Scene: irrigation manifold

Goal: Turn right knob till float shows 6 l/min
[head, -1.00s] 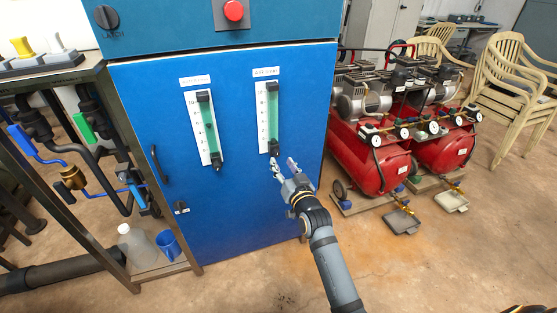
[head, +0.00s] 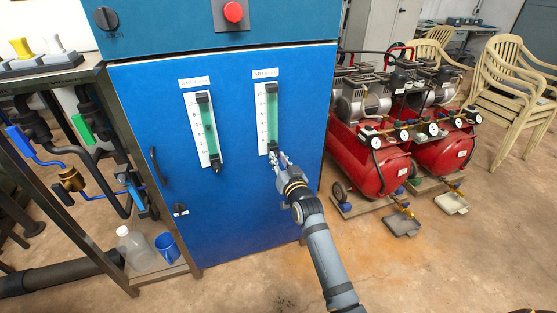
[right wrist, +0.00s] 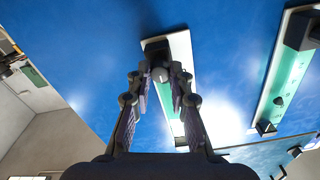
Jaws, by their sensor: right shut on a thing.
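The right flowmeter (head: 267,118) is a white scale plate with a green tube, upright on the blue cabinet door. Its knob is at the lower end, between my fingertips and mostly hidden in the head view; the knob (right wrist: 160,75) also shows in the right wrist view. My right gripper (head: 277,158) is shut on this knob, one finger at each side. I cannot make out the float in the right tube. The left flowmeter (head: 204,130) has a dark float about mid-tube and its own black knob (head: 216,165). My left gripper is not in view.
The blue cabinet (head: 235,200) has a black handle (head: 155,164) at its left and a red button (head: 233,12) above. Red compressors (head: 375,155) stand to the right. A pipe rack with a jug (head: 133,246) and blue cup (head: 166,246) stands left.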

